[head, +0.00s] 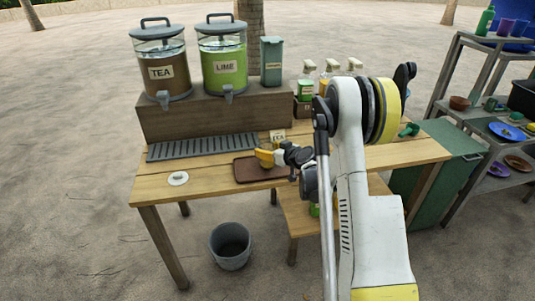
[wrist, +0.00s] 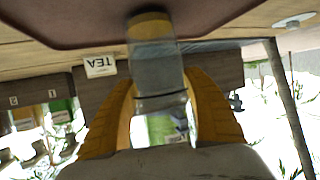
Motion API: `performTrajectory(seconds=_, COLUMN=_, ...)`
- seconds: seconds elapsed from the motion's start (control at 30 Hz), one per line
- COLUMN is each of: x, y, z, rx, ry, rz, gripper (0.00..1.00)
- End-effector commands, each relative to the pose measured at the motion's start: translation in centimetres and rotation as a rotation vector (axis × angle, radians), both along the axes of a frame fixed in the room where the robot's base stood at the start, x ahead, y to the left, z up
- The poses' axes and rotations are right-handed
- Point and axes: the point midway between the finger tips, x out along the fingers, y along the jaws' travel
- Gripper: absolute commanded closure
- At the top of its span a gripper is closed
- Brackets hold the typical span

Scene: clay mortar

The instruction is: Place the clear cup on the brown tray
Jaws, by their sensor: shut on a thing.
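The brown tray (head: 248,172) lies on the wooden table, and its underside or rim (wrist: 70,22) fills the top of the wrist view, which looks upside down. My gripper (head: 266,157) is over the tray in the head view. In the wrist view its yellow fingers (wrist: 163,110) are shut on the sides of the clear cup (wrist: 158,68). The cup's far end overlaps the tray there; I cannot tell whether it touches. In the head view the cup is hidden or too small to make out.
A small TEA card (head: 277,136) stands behind the tray. A grey drip grate (head: 200,147) and a white round lid (head: 178,178) are to the left. Tea (head: 160,72) and lime (head: 222,70) dispensers stand on a raised wooden block behind. A grey bucket (head: 230,246) is on the ground.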

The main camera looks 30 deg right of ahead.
Motion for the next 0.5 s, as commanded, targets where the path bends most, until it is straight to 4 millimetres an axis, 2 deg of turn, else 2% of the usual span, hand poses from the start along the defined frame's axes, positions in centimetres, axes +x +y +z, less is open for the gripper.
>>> performTrajectory(seconds=0.33, x=-0.02, y=-0.02, z=-0.31, rx=0.000, ry=0.000, rz=0.000, gripper=0.78)
performTrajectory(seconds=0.37, x=-0.02, y=-0.02, z=-0.31, rx=0.000, ry=0.000, rz=0.000, gripper=0.36)
performTrajectory(seconds=0.4, x=-0.02, y=-0.02, z=-0.28, rx=0.000, ry=0.000, rz=0.000, gripper=0.24)
performTrajectory(seconds=0.43, x=-0.02, y=-0.02, z=-0.28, rx=0.000, ry=0.000, rz=0.000, gripper=0.20)
performTrajectory(seconds=0.5, x=-0.02, y=-0.02, z=-0.28, rx=0.000, ry=0.000, rz=0.000, gripper=0.20)
